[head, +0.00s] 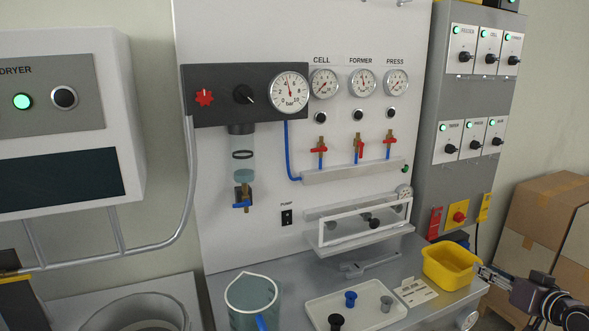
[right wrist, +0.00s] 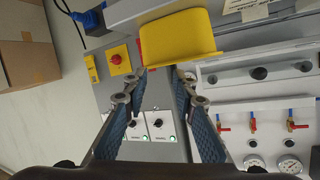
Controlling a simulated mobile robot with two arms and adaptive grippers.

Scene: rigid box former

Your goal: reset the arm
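My right gripper (head: 484,272) is at the lower right of the head view, its fingertips beside the right rim of the yellow bin (head: 450,266). In the right wrist view its two fingers (right wrist: 163,84) are spread apart with nothing held between them. The yellow bin (right wrist: 180,38) lies just beyond the fingertips there; whether they touch it I cannot tell. My left gripper does not show in either view.
A tray (head: 372,308) with small cups and a jug (head: 252,300) stand on the bench. The gauge panel (head: 345,180) rises behind. A grey switch cabinet (head: 468,110) and cardboard boxes (head: 545,215) are at the right. A dryer (head: 60,120) is at the left.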

